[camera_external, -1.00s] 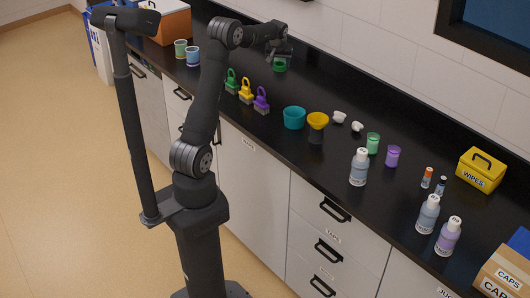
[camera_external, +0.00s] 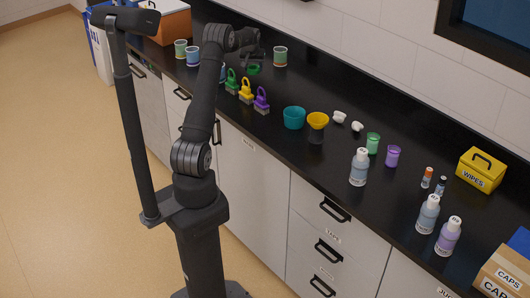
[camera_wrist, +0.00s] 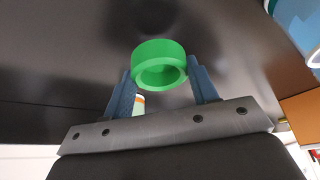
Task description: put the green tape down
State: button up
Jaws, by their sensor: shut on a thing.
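The green tape (camera_external: 253,70) is a thick green ring over the back left part of the black counter. In the wrist view the tape (camera_wrist: 158,47) sits between the two blue fingers, with its opening facing the camera. My gripper (camera_wrist: 162,72) is shut on it; the gripper (camera_external: 252,62) also shows in the external view, partly hiding the tape. I cannot tell whether the tape touches the counter.
A cup with green and orange bands (camera_external: 280,57) stands just right of my gripper. Green and blue cups (camera_external: 193,56) and an orange box (camera_external: 172,25) are to the left.

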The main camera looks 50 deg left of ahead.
aim_at(254, 72)
jog(key=shift+f, duration=1.85)
jog(key=shift+f, duration=0.15)
jog(key=o, duration=1)
jog(key=shift+c, duration=0.2)
jog(key=shift+d+r, duration=0.15)
jog(key=shift+r, duration=0.35)
jog(key=v, duration=1.1)
jog(key=shift+s, duration=0.15)
